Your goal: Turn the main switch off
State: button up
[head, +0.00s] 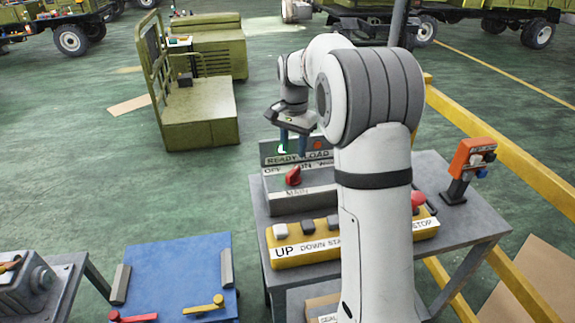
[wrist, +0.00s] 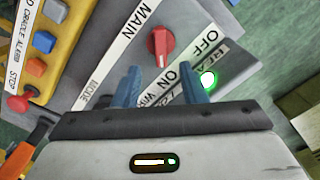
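The main switch is a red rotary knob (head: 293,176) on a grey control box (head: 288,202) labelled MAIN, with OFF and ON above it. The red knob also shows in the wrist view (wrist: 160,47), just beyond the fingertips. My gripper (head: 292,142) is over the back of the box, above and behind the knob. In the wrist view its two blue fingers (wrist: 147,84) are apart with nothing between them. A green lamp (wrist: 208,79) is lit by the READY label.
A yellow button panel (head: 287,257) with UP, DOWN and STOP labels stands in front of the box on a grey table (head: 465,235). An orange box on a post (head: 468,158) stands at the right. A yellow rail (head: 525,180) runs behind. A blue cart (head: 178,268) is at the left.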

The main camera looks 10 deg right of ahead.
aim_at(293, 171)
notch_tip(293, 171, down, 8)
jog(key=shift+w+r+p, duration=0.1)
jog(key=shift+p, duration=0.35)
